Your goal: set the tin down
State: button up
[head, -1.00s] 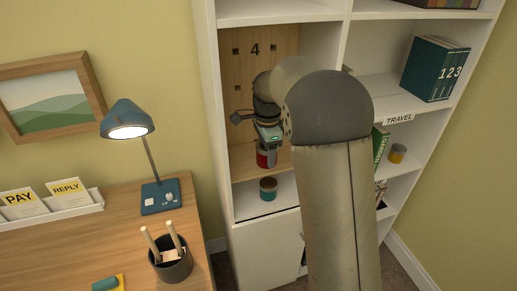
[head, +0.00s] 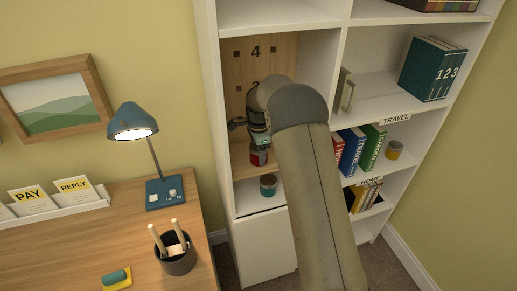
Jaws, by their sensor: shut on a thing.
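My gripper (head: 261,142) is inside the left column of the white bookcase, in front of a wooden panel with a 4 on it. A teal tin (head: 268,185) with a brown top stands on the white shelf just below. My arm hides part of the bookcase to the right of the gripper.
The bookcase upright (head: 335,75) is right of my arm. Several books (head: 354,150) and a yellow-grey tin (head: 394,150) stand on the right-hand shelf. The desk (head: 100,235) at left holds a blue lamp (head: 134,122), a pen cup (head: 174,255) and a card rack (head: 52,203).

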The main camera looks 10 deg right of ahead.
jog(key=shift+w+f, duration=0.1)
jog(key=shift+f, duration=0.05)
jog(key=o, duration=1.1)
jog(key=shift+c, duration=0.2)
notch_tip(320, 180, up, 12)
jog(key=shift+r+b, duration=0.2)
jog(key=shift+b, duration=0.8)
jog(key=s+d+r+n, duration=0.15)
jog(key=s+n, duration=0.25)
jog(key=s, duration=0.5)
jog(key=s+d+r+n, duration=0.1)
jog(key=s+r+n, duration=0.25)
jog(key=s, duration=0.55)
jog(key=s+f+n, duration=0.3)
jog(key=s+n, duration=0.1)
jog(key=s, duration=0.7)
jog(key=s+f+n, duration=0.3)
jog(key=s+n, duration=0.2)
jog(key=s, duration=0.6)
jog(key=shift+s+f+t, duration=0.15)
jog(key=shift+f+t, duration=0.25)
